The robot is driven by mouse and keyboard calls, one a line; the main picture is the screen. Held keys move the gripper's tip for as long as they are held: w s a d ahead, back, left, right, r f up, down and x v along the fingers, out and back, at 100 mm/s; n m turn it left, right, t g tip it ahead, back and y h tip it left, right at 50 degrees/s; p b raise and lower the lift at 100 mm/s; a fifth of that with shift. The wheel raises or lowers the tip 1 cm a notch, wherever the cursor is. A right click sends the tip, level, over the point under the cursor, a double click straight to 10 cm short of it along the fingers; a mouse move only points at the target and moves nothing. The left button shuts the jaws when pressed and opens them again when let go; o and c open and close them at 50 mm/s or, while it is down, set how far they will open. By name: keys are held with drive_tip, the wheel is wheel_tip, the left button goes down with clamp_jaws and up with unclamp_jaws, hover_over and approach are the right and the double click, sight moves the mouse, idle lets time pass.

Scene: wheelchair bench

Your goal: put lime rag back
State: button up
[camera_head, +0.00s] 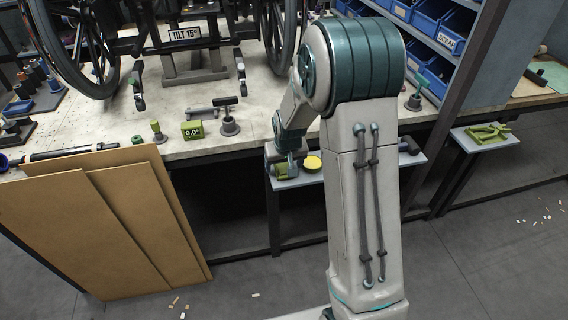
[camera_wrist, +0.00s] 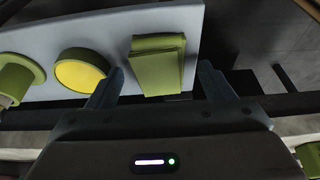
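The lime rag (camera_wrist: 162,62) shows in the wrist view as a folded olive-lime cloth at the edge of a pale grey shelf (camera_wrist: 125,20). My gripper (camera_wrist: 160,76) is open, with one finger on each side of the rag's near end. In the head view my gripper (camera_head: 287,163) is low over the small shelf in front of the bench, partly hidden by my arm. A green patch (camera_head: 281,172) there seems to be the rag.
A yellow-topped round tin (camera_wrist: 82,70) stands left of the rag, also seen in the head view (camera_head: 312,163). An olive round thing (camera_wrist: 20,78) is farther left. Brown boards (camera_head: 100,220) lean on the bench. Another small shelf (camera_head: 470,140) at right holds green pieces (camera_head: 488,133).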

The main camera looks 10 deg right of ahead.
drive_tip(key=p+v, duration=0.1)
drive_tip(key=v, duration=1.2)
drive_tip(key=s+r+p, duration=0.4)
drive_tip(key=s+r, duration=0.3)
drive_tip(key=s, duration=0.4)
drive_tip(key=s+r+p, duration=0.4)
drive_tip(key=s+r, duration=0.2)
drive_tip(key=s, duration=0.5)
drive_tip(key=shift+s+r+g, duration=0.35)
drive_tip(key=shift+s+g, duration=0.05)
